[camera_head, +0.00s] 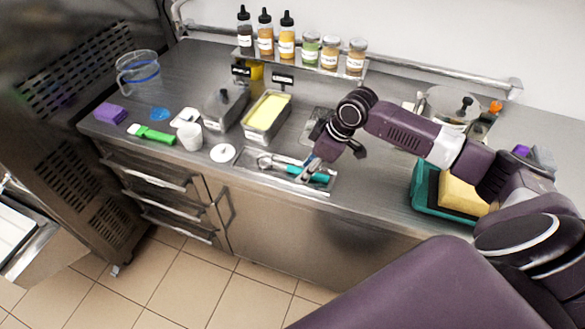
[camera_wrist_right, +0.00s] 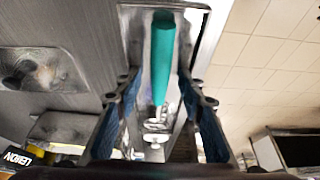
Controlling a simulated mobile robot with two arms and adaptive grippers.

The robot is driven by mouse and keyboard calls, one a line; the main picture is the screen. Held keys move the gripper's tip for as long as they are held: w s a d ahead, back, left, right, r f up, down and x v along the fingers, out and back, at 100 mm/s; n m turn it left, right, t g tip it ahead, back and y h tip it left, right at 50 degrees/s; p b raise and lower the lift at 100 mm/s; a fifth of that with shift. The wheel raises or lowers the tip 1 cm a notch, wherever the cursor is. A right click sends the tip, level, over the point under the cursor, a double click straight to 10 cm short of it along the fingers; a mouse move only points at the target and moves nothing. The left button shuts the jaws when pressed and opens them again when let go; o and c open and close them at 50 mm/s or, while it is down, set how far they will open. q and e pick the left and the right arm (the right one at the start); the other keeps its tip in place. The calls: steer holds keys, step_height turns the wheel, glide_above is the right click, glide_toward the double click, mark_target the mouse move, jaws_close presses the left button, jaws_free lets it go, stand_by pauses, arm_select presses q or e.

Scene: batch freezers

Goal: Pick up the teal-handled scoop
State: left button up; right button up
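The teal-handled scoop (camera_head: 320,177) lies in a shallow metal tray (camera_head: 252,165) near the counter's front edge. Its teal handle points right, and metal tool parts lie to its left. My right gripper (camera_head: 306,170) is low over the tray and hides part of the handle. In the right wrist view the teal handle (camera_wrist_right: 162,55) runs between the two spread fingers of the gripper (camera_wrist_right: 160,90). The fingers are open, with a gap on both sides of the handle. My left gripper is not in view.
Left of the tray are a white cup (camera_head: 190,136), a white lid (camera_head: 223,153) and a green-handled tool (camera_head: 152,134). Behind it stands a pan of yellow mix (camera_head: 267,112). A teal tray (camera_head: 424,190) with a yellow block sits right. Bottles line the back shelf.

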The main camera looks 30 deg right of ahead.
steer(key=c, duration=0.9)
jaws_close()
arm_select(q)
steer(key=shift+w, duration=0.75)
